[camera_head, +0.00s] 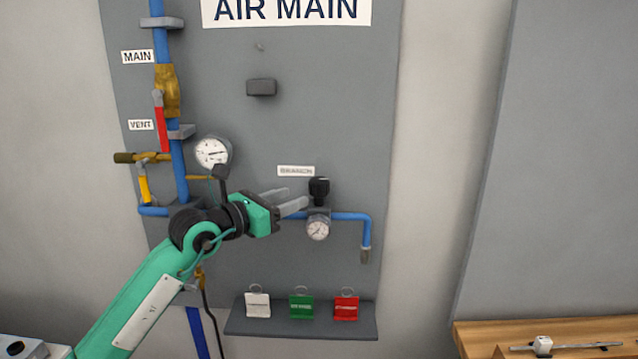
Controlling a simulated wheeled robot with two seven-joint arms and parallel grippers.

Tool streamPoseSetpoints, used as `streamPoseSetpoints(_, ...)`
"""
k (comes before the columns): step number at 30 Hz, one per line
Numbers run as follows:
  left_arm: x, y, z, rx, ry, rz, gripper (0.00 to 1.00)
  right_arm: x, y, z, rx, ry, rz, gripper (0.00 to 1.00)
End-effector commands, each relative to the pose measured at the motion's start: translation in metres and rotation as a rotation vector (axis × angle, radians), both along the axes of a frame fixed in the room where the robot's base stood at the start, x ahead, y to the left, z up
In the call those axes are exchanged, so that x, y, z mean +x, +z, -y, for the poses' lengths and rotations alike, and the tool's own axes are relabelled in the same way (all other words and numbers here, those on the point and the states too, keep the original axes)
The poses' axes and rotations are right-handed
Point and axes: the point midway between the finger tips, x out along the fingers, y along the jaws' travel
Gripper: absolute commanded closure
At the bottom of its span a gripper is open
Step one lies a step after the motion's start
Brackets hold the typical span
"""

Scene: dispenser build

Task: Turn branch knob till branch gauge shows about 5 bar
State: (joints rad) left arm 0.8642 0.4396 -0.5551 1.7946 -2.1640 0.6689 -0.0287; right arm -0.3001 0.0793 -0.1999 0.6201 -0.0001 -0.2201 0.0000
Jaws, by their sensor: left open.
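The black branch knob (319,187) stands on top of the branch regulator, on the grey panel under the BRANCH label (296,171). The small round branch gauge (318,228) hangs just below it; its needle is too small to read. My left gripper (296,199) comes from the left, with its grey fingers open and pointing right at the knob. The fingertips are just left of the knob, and nothing shows between them. I cannot tell whether they touch it. My right gripper is not in view.
A larger gauge (212,152) sits left of the gripper. The main valve has a red handle (162,129), the vent a yellow one (145,189). White, green (302,307) and red tags stand on a shelf (260,330) below. A wooden table (480,340) is at lower right.

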Motion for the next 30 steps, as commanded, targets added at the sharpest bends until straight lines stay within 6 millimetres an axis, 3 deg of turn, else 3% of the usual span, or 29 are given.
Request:
streamPoseSetpoints(6, 0.032, 0.004, 0.036, -0.002, -0.002, -0.002, 0.55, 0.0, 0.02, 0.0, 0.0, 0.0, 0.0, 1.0)
streamPoseSetpoints(12, 0.052, 0.002, 0.056, -0.002, -0.001, -0.001, 0.55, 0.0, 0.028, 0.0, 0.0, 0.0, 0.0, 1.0)
streamPoseSetpoints(26, 0.061, 0.0, 0.066, -0.002, -0.001, 0.001, 0.55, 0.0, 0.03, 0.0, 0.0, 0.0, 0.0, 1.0)
streamPoseSetpoints(27, 0.061, 0.0, 0.066, -0.002, -0.001, 0.001, 0.56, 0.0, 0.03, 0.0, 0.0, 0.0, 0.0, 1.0)
streamPoseSetpoints(30, 0.061, 0.0, 0.066, -0.002, -0.001, 0.001, 0.76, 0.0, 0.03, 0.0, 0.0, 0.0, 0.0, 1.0)
